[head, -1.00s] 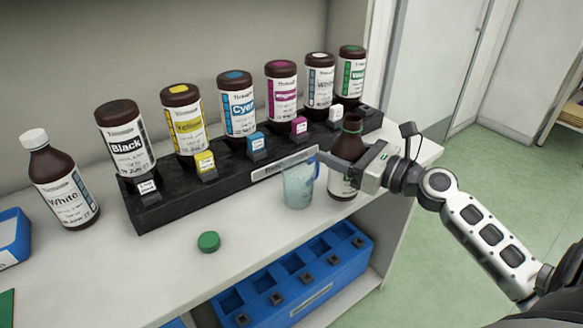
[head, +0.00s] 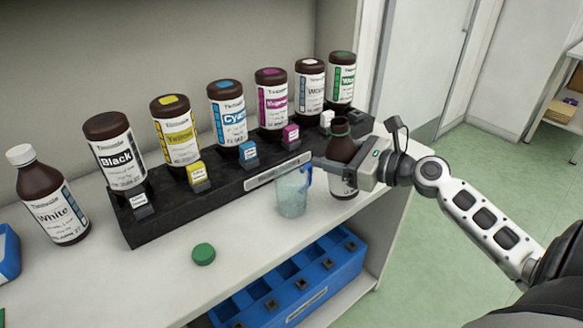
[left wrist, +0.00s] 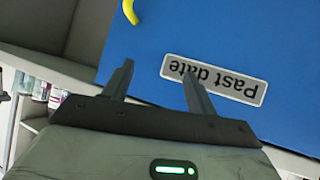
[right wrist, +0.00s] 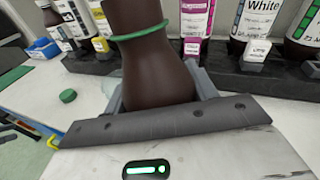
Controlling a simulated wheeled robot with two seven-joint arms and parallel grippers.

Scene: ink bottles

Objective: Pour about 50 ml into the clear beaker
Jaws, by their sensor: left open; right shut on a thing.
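My right gripper (head: 325,165) is shut on an uncapped brown bottle (head: 342,150) with a green neck ring. The bottle leans slightly left, its mouth toward the clear beaker; I cannot tell whether its base touches the shelf. In the right wrist view the brown bottle (right wrist: 150,65) fills the space between the fingers. The clear beaker (head: 292,195), with a blue handle, stands upright just left of the bottle. I cannot tell any liquid in it. A green cap (head: 203,254) lies on the shelf. My left gripper (left wrist: 159,72) is open and empty, seen only in the left wrist view.
A black rack (head: 195,208) holds several labelled brown bottles behind the beaker. A white-capped White bottle (head: 47,200) stands at left. A blue compartment bin (head: 290,285) sits below the shelf top. A blue surface labelled Past date (left wrist: 215,80) faces my left gripper.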

